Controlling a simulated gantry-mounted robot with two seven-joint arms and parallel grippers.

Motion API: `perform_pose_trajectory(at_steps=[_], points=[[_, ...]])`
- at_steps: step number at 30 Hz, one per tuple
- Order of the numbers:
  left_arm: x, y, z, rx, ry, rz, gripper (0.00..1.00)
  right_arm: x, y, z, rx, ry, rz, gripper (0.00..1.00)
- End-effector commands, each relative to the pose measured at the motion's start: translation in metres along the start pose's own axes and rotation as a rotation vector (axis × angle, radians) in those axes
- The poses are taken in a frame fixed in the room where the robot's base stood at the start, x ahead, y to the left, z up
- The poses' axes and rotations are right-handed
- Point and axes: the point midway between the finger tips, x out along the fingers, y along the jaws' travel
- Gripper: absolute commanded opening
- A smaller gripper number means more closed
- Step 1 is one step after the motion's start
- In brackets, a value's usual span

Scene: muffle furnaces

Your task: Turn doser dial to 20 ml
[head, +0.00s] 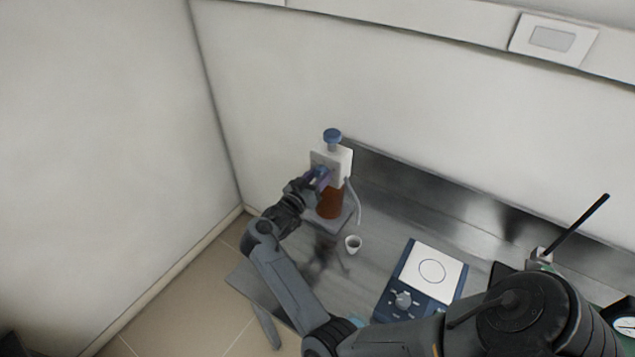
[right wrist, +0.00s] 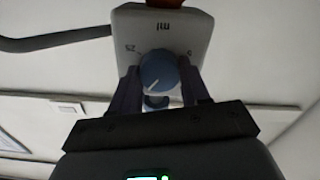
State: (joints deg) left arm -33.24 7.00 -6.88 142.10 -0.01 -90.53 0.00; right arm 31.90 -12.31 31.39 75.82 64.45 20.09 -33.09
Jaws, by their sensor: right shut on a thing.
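The doser is a brown bottle (head: 329,203) with a white head (head: 343,158) and a blue top knob (head: 332,135), standing at the left end of the steel bench. My right gripper (head: 318,178) is at the front of the head. In the right wrist view, its two purple fingers are on both sides of the round blue dial (right wrist: 158,71), shut on it. The dial's white pointer line runs toward the lower left. My left gripper is not in view.
A blue device with a white top plate (head: 432,271) sits to the right. A wall is close behind the bench (head: 395,176).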

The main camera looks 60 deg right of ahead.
Motion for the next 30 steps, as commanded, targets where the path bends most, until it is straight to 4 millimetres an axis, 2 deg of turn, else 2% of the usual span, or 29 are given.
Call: perform_pose_trajectory(at_steps=[3, 15, 30], points=[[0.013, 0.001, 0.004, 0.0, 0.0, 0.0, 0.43, 0.0, -0.001, 0.003, 0.109, 0.001, 0.002, 0.15], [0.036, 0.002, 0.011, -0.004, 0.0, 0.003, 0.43, 0.0, 0.0, 0.001, 0.375, 0.001, 0.001, 0.15], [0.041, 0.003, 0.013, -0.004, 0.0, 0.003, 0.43, 0.0, 0.0, -0.001, 0.457, 0.001, 0.0, 0.15]])
